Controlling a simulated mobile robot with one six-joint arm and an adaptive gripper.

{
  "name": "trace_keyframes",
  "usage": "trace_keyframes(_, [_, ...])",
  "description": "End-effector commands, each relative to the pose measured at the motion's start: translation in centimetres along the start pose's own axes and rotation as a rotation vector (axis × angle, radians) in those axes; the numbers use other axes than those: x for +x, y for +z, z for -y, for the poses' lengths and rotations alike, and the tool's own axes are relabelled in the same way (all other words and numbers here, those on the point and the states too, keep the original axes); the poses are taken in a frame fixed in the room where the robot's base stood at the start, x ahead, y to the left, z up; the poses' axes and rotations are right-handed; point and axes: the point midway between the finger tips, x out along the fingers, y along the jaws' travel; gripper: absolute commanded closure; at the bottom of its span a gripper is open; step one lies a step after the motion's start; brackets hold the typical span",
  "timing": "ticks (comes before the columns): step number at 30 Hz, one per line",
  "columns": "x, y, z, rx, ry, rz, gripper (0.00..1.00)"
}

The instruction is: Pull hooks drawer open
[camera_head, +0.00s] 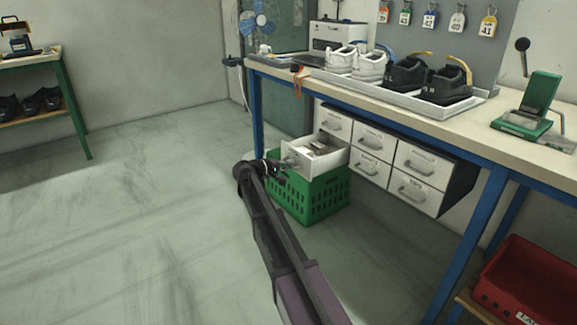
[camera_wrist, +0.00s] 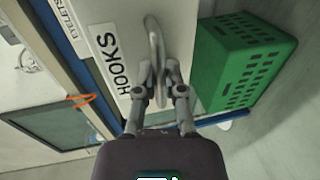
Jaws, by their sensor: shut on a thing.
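The hooks drawer (camera_head: 312,158) is the lower left drawer of the white cabinet under the workbench. It is pulled out, and small contents show inside it. In the wrist view its white front (camera_wrist: 128,62) carries the label HOOKS and a grey bar handle (camera_wrist: 155,45). My gripper (camera_head: 279,167) is at the drawer front in the head view. In the wrist view my gripper (camera_wrist: 160,78) has its two fingers closed around the handle. The far part of the drawer's inside is hidden.
A green crate (camera_head: 310,197) stands on the floor just below the open drawer; it also shows in the wrist view (camera_wrist: 245,62). The other drawers (camera_head: 373,155) are shut. A blue table leg (camera_head: 470,240) and a red crate (camera_head: 530,285) are at the right. The floor at left is clear.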

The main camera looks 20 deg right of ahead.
Motion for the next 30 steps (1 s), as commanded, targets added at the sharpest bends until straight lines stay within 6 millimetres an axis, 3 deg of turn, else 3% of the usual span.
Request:
trace_keyframes(3, [0.40,0.10,-0.06,0.001,-0.001,0.004,1.00])
trace_keyframes(4, [0.46,0.13,-0.08,0.001,-0.001,0.005,0.84])
trace_keyframes(6, [0.59,0.17,-0.12,0.002,0.000,0.006,0.64])
trace_keyframes(8, [0.65,0.19,-0.14,0.002,0.000,0.006,0.52])
trace_keyframes(30, [0.71,0.20,-0.18,0.002,0.001,0.006,0.52])
